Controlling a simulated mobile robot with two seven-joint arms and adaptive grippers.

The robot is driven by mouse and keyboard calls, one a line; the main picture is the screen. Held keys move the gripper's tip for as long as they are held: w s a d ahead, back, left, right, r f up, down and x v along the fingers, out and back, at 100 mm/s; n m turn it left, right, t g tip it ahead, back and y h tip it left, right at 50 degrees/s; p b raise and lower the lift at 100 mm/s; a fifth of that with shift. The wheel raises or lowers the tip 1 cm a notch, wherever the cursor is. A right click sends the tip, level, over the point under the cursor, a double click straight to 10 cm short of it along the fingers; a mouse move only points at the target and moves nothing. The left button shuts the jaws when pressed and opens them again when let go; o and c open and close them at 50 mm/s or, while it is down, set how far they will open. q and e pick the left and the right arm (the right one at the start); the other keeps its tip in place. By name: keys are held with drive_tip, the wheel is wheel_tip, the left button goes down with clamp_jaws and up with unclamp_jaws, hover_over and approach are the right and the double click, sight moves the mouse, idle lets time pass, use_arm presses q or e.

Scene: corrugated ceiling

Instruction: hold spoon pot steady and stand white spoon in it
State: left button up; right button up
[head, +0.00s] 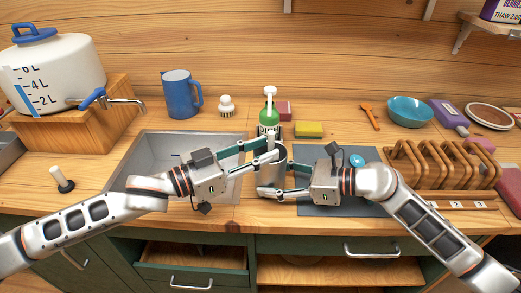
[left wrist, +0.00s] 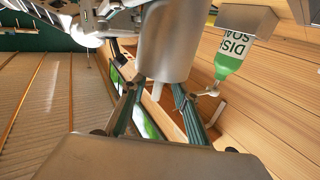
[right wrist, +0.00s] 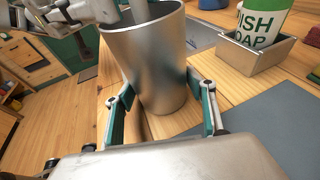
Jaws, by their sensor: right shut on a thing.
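The spoon pot is a plain metal cylinder (head: 270,173) standing upright on the counter's front part. It fills the middle of the right wrist view (right wrist: 152,65) and also shows in the left wrist view (left wrist: 168,40). My right gripper (head: 274,180) is shut on the pot's side, one finger on each side of it. My left gripper (head: 279,149) is at the pot's rim, its fingers apart in the left wrist view. I see nothing clearly held between them.
A green soap bottle (head: 268,118) stands close behind the pot. A sink (head: 150,150) lies to the left, a grey mat (head: 312,208) to the right. A wooden rack (head: 440,165), blue bowl (head: 410,110) and yellow sponge (head: 308,129) stand farther off. A drawer below is open.

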use_arm(q)
drive_tip(key=shift+a, duration=0.1)
drive_tip(key=v, duration=1.2)
idle(0.4)
use_arm(e)
drive_tip(key=o, duration=0.9)
